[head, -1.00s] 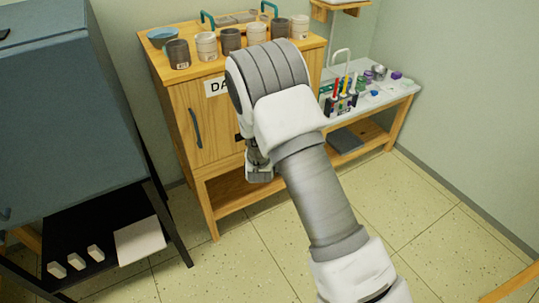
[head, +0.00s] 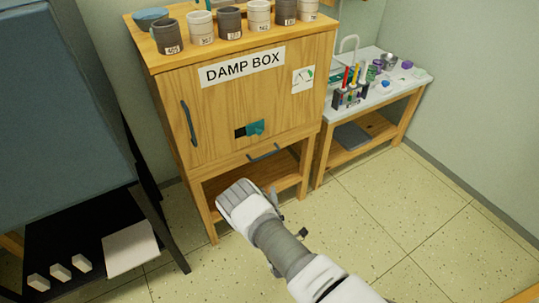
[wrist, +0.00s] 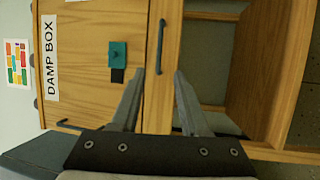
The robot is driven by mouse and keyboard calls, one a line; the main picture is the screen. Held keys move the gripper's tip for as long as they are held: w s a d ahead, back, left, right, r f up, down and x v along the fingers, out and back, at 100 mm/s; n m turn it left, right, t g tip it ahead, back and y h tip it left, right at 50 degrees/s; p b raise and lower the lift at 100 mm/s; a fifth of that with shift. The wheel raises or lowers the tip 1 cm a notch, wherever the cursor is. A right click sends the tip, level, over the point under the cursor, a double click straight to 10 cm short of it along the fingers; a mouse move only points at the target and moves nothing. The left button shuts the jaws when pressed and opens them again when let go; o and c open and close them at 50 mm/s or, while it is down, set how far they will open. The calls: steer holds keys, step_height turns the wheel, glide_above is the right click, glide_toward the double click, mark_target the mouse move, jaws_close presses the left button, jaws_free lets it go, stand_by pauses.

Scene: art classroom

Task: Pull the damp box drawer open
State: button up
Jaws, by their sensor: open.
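The damp box (head: 232,110) is a wooden cabinet with a "DAMP BOX" label. Its drawer (head: 228,172) is a narrow wooden front below the door and looks shut, flush with the cabinet. The drawer's dark bar handle (head: 264,152) also shows in the wrist view (wrist: 160,47), where the picture is turned sideways. My gripper (wrist: 159,74) is open and empty, its two fingertips on either side of the handle's near end in the picture. The fingers look short of the handle, but the exact gap is unclear. In the head view, my wrist mostly hides the gripper.
The cabinet door has a dark vertical handle (head: 188,123) and a teal latch piece (head: 255,128). Labelled jars (head: 230,23) line the top. A table with tools (head: 400,85) stands at right, a dark blue cabinet (head: 60,95) at left. The floor in front is clear.

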mark_target(266, 155)
steer(key=b+x, duration=0.3)
steer(key=x, duration=1.4)
steer(key=shift+w+b, duration=0.15)
steer(key=shift+b, duration=0.2)
jaws_close()
stand_by(0.6)
